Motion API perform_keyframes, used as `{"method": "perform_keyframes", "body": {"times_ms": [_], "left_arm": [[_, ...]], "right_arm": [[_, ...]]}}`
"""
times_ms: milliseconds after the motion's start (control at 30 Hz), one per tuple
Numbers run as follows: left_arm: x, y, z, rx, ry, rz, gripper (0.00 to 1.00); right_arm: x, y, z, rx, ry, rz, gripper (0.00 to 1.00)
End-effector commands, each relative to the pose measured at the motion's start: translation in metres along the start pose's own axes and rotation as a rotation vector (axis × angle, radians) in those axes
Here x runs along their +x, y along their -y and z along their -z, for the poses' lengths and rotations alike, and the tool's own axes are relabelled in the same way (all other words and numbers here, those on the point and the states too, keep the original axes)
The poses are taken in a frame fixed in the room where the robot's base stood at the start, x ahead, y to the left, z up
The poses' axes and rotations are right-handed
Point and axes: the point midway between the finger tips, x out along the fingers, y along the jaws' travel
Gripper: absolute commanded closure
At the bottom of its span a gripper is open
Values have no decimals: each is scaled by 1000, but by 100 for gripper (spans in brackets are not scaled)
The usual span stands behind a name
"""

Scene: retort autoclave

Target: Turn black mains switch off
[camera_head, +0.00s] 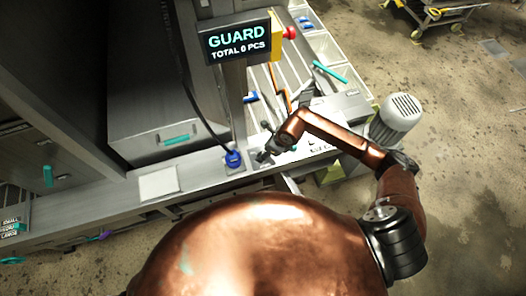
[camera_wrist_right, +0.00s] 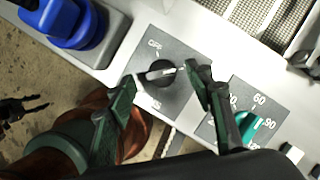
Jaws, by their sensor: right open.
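The black mains switch (camera_wrist_right: 161,72) is a round rotary knob with a pale bar across it, on a dark square plate on the pale panel. The bar lies nearly level in the right wrist view. "OFF" is printed above the knob, slightly left; a label below is unreadable. My right gripper (camera_wrist_right: 166,82) is open, with one finger on each side of the knob; contact is unclear. In the head view, my right gripper (camera_head: 266,154) is low over the panel and the switch cannot be made out. A dark finger-like shape at the wrist view's left edge may be my left gripper.
A teal dial (camera_wrist_right: 248,126) with numbers sits right of the switch. A blue plug (camera_head: 233,158) with a black cable stands left of my right gripper. The GUARD display (camera_head: 238,42) and a red button (camera_head: 290,32) rise behind. A grey motor (camera_head: 397,115) stands at right.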

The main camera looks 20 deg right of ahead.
Motion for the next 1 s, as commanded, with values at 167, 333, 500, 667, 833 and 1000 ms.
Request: {"method": "perform_keyframes", "body": {"times_ms": [167,333,500,667,833,1000], "left_arm": [[-1,1,9,2,-10,1,60],[-1,2,27,5,-34,2,60],[-1,2,32,6,-41,2,60],[-1,2,27,5,-35,2,60],[-1,2,18,4,-24,1,60],[-1,1,17,3,-21,1,60]], "right_arm": [[17,1,0,3,0,1,52],[20,2,1,3,1,3,52],[20,1,1,3,1,2,53],[20,1,1,3,1,2,64],[20,1,1,3,1,2,76],[20,1,1,3,1,2,87]]}}
